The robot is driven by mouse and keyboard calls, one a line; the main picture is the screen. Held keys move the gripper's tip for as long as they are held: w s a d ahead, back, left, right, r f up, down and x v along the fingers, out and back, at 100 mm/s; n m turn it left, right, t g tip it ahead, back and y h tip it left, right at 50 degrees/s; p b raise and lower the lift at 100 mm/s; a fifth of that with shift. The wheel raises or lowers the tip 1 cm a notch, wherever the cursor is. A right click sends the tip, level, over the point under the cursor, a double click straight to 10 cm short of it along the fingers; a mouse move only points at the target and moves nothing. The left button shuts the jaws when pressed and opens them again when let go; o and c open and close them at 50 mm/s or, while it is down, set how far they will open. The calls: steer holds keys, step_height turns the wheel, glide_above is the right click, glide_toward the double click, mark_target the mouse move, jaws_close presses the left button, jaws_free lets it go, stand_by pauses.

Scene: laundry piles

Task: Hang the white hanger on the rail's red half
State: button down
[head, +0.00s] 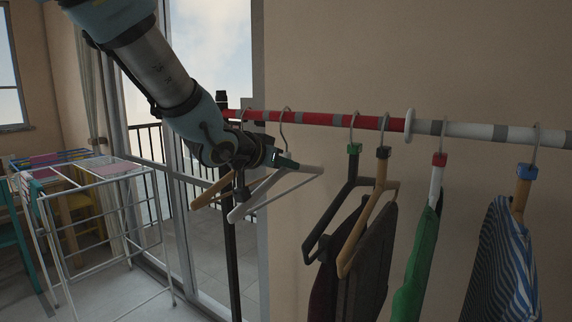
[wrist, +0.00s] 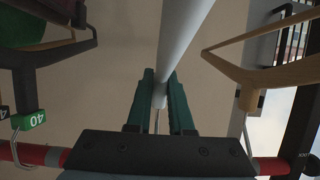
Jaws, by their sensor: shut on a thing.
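The white hanger (head: 300,170) is bare, with a thin metal hook rising from its neck. My gripper (head: 284,160) is shut on its neck, just below the rail. In the wrist view the white hanger (wrist: 183,45) runs up from between my green fingers (wrist: 160,88). Its hook reaches the height of the rail's red half (head: 315,119) and its top shows above the rail. I cannot tell whether the hook bears on the rail. The red half has grey bands and ends at a white disc (head: 409,124). The hook's lower part is mostly hidden in the wrist view.
A bare wooden hanger (head: 212,190) hangs close on the left. A black hanger (head: 345,190) and a wooden hanger (head: 368,215), both with dark garments, hang right of a free stretch. The white half (head: 475,131) bears green and striped garments. A drying rack (head: 85,180) stands left.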

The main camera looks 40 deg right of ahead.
mark_target(269, 180)
steer(key=c, duration=0.7)
jaws_free()
steer(key=shift+c, duration=0.2)
steer(key=shift+a, duration=0.1)
steer(key=shift+s+a+p, duration=0.3)
steer(key=shift+s+a, duration=0.15)
steer(key=shift+a, duration=1.3)
steer(key=shift+s+a+p, duration=0.3)
steer(key=shift+s+a, duration=0.2)
steer(key=shift+a, duration=1.25)
steer(key=shift+s+a+p, duration=0.3)
steer(key=shift+s+a, duration=0.15)
steer(key=shift+a, duration=1.3)
